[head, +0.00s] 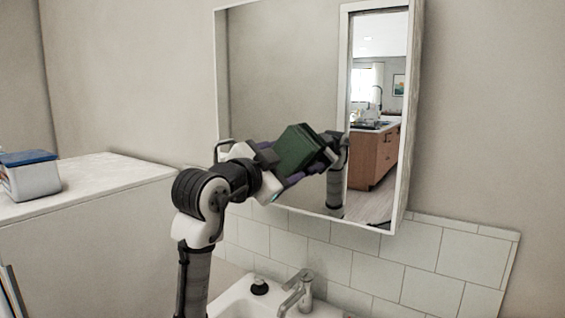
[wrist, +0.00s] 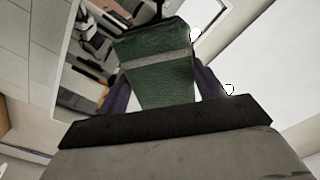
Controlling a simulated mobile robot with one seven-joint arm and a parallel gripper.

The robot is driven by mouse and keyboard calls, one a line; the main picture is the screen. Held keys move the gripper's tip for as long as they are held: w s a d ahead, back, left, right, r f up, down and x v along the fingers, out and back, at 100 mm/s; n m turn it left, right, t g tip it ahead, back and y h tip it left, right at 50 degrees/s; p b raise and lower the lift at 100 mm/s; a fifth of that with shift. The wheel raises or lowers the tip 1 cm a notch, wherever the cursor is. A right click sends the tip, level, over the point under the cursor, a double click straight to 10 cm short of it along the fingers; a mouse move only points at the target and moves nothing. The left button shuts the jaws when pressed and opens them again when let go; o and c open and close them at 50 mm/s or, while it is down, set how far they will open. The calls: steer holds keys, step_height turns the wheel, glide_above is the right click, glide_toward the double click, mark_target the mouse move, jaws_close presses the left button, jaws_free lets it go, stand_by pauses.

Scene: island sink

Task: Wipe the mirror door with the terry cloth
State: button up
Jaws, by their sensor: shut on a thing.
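The mirror door (head: 285,65) is the front of a white wall cabinet above the sink. The terry cloth (head: 296,148) is a dark green folded block in front of the mirror's lower part. My gripper (head: 305,165) is shut on the cloth. In the wrist view the cloth (wrist: 158,70), with a pale stripe across it, stands out between the purple fingers of my gripper (wrist: 163,90). The mirror reflects my arm and a kitchen. I cannot tell whether the cloth touches the glass.
Below the mirror are white wall tiles (head: 372,275), a sink (head: 240,300) and its metal faucet (head: 299,290). A cabinet with a pale top (head: 105,185) stands at left, bearing a white box with a blue lid (head: 30,175).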

steer(key=shift+s+a+f, duration=0.15)
steer(key=shift+a+f, duration=0.1)
steer(key=shift+a, duration=0.05)
steer(key=shift+b+v, duration=0.4)
steer(key=shift+v, duration=2.2)
steer(key=shift+d+r, duration=0.1)
steer(key=shift+s, duration=0.1)
steer(key=v, duration=0.3)
